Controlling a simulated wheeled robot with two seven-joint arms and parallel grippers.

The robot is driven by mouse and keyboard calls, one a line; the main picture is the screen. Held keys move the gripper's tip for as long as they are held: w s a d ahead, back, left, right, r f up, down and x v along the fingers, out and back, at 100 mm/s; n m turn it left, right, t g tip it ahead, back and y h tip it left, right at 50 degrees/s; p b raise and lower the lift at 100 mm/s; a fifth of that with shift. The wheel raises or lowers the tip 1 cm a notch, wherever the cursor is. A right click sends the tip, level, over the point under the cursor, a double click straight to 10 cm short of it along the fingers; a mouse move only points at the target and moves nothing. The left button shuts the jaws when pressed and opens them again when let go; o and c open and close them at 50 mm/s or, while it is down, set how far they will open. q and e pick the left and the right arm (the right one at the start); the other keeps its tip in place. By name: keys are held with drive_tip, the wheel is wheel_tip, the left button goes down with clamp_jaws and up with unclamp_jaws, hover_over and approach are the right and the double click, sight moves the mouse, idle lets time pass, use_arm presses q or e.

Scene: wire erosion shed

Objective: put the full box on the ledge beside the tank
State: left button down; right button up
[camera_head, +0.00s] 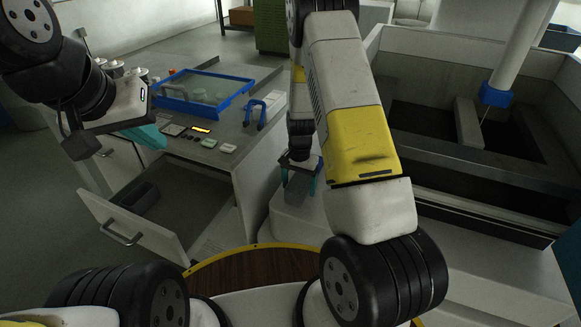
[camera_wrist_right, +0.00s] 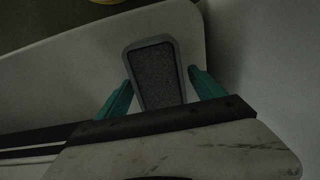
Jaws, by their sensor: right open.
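A grey tapered box (camera_wrist_right: 156,75) filled to near its rim with dark grainy stuff shows in the right wrist view, between the teal fingers of my right gripper (camera_wrist_right: 158,92). The fingers are open, one on each side. Under the box is a pale surface with a rounded corner. In the head view, my right gripper (camera_head: 301,178) points down at the box (camera_head: 297,191) over a low white ledge (camera_head: 290,228) beside the tank (camera_head: 430,135). I cannot tell whether the fingers touch it. My left gripper (camera_head: 150,136) hangs over the bench's left side; its finger gap is not clear.
An open drawer (camera_head: 134,228) below the bench holds a dark bin (camera_head: 135,199). A blue-rimmed tray (camera_head: 203,92), a blue-handled item (camera_head: 264,110) and small pieces lie on the bench. A white column with a blue collar (camera_head: 497,95) reaches down into the tank.

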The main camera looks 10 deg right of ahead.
wheel_tip(320, 180, up, 12)
wheel_tip(320, 180, up, 10)
drive_tip(key=f+n+t+y, duration=0.1)
hover_over(299, 193)
drive_tip(key=s+a, duration=0.1)
drive_tip(key=s, duration=0.2)
drive_tip(key=s+a+r+n+t+y, duration=0.1)
drive_tip(key=s+r+n+t, duration=0.4)
drive_tip(key=s+r, duration=1.2)
drive_tip(key=s+n, duration=0.1)
drive_tip(key=s, duration=0.2)
drive_tip(key=shift+s+r, duration=0.35)
drive_tip(key=shift+r, duration=0.05)
